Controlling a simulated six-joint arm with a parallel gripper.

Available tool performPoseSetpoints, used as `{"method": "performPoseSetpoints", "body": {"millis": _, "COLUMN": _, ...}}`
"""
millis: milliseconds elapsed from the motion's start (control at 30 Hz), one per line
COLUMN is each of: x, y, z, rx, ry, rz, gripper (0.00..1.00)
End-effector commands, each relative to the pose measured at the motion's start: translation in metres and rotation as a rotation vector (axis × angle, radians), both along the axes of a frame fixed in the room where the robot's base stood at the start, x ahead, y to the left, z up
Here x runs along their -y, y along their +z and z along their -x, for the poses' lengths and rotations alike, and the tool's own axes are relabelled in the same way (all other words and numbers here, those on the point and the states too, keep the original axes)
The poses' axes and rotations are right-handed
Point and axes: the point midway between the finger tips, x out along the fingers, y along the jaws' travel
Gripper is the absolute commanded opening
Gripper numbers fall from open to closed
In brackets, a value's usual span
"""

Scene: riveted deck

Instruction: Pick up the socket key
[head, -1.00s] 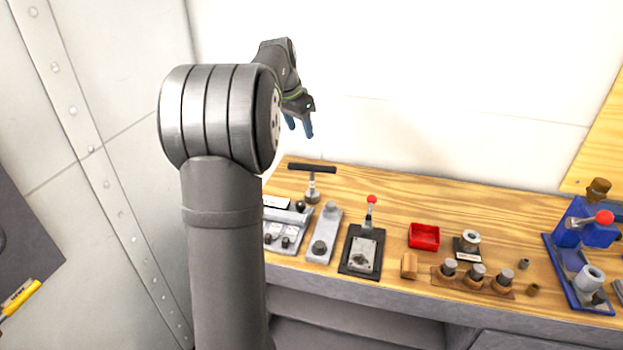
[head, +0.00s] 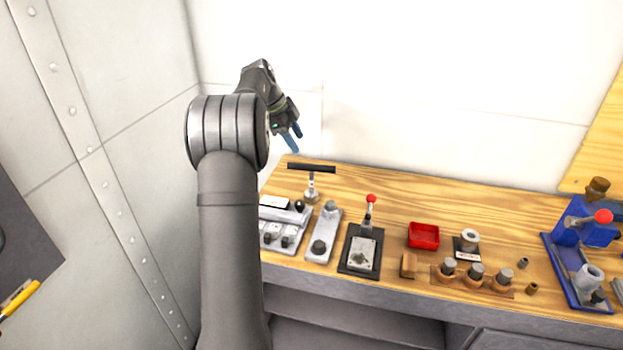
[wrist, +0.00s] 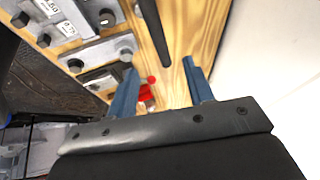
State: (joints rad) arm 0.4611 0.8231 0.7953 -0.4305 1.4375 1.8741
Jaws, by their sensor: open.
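The socket key (head: 312,170) stands upright near the back left of the wooden bench, with a black T-bar handle on top and a metal socket below. In the wrist view its dark handle bar (wrist: 153,30) shows beyond the fingertips, roughly between their lines. My gripper (head: 295,142) is open and empty, above and slightly left of the handle, apart from it. In the wrist view my gripper's two blue fingers (wrist: 160,75) are spread wide with nothing between them.
A grey plate with bolts (head: 325,232), a block with black knobs (head: 284,234) and a red-knobbed lever (head: 371,210) stand close by. A red tray (head: 424,236), pegs in a wooden rack (head: 474,275) and a blue vise (head: 582,245) lie farther right. The wall is behind.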

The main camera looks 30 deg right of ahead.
Motion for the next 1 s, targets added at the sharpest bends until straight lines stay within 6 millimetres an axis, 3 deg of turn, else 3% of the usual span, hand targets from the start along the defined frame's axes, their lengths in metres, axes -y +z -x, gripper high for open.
{"method": "performPoseSetpoints", "body": {"millis": 100, "x": 0.012, "y": -0.025, "z": 0.004, "rx": -0.003, "ry": -0.001, "rz": -0.001, "gripper": 0.48}}
{"method": "performPoseSetpoints", "body": {"millis": 300, "x": 0.026, "y": -0.056, "z": 0.007, "rx": -0.001, "ry": 0.000, "rz": -0.001, "gripper": 0.48}}
{"method": "performPoseSetpoints", "body": {"millis": 567, "x": 0.031, "y": -0.070, "z": 0.009, "rx": -0.001, "ry": 0.000, "rz": -0.001, "gripper": 0.48}}
{"method": "performPoseSetpoints", "body": {"millis": 867, "x": 0.045, "y": -0.108, "z": 0.013, "rx": -0.002, "ry": 0.001, "rz": -0.002, "gripper": 0.48}}
{"method": "performPoseSetpoints", "body": {"millis": 1000, "x": 0.048, "y": -0.114, "z": 0.013, "rx": 0.002, "ry": 0.002, "rz": 0.000, "gripper": 0.48}}
